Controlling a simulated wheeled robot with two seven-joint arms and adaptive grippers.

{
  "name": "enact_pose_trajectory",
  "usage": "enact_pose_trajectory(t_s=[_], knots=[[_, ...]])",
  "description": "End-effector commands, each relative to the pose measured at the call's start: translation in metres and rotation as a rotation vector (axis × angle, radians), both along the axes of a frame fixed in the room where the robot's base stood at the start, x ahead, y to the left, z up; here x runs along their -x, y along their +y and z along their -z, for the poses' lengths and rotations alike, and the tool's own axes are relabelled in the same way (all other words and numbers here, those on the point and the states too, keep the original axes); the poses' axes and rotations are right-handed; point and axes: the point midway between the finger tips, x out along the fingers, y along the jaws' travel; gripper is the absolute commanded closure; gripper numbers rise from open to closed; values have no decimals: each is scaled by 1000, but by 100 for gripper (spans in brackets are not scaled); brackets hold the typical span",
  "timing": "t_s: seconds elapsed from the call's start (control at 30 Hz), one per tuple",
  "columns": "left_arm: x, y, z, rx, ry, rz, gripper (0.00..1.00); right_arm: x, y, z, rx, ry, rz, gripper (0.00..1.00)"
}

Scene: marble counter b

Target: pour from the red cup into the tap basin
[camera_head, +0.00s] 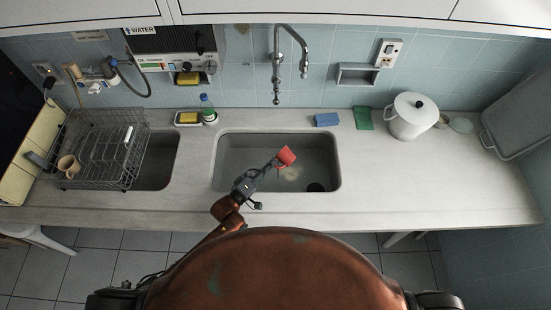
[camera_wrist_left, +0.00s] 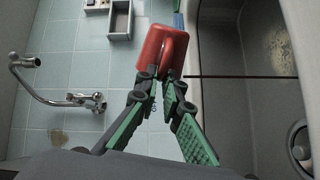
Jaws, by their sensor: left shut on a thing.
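My left gripper (camera_head: 273,163) is shut on the red cup (camera_head: 286,155) and holds it over the tap basin (camera_head: 232,165). In the left wrist view, the fingertips (camera_wrist_left: 166,78) close on the handle of the cup (camera_wrist_left: 151,53). The cup looks tilted in the head view; its inside is hidden. A pale yellowish patch (camera_head: 291,174) lies on the basin floor below the cup and also shows speckled in the wrist view (camera_wrist_left: 265,50). My right gripper is not in view.
The tap (camera_head: 278,70) hangs from the wall behind the basin. A bottle (camera_head: 208,109), a blue sponge (camera_head: 327,120), a green cloth (camera_head: 363,118) and a white pot (camera_head: 412,116) stand along the back. A dish rack (camera_head: 100,150) is at left. The right counter front is clear.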

Motion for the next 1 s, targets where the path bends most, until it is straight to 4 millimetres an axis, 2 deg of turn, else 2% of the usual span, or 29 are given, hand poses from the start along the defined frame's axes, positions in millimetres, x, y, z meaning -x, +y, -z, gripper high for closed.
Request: enact_pose_trajectory(t_s=[1.0], knots=[[-8,8,-3,87,71,0,100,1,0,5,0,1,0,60]])
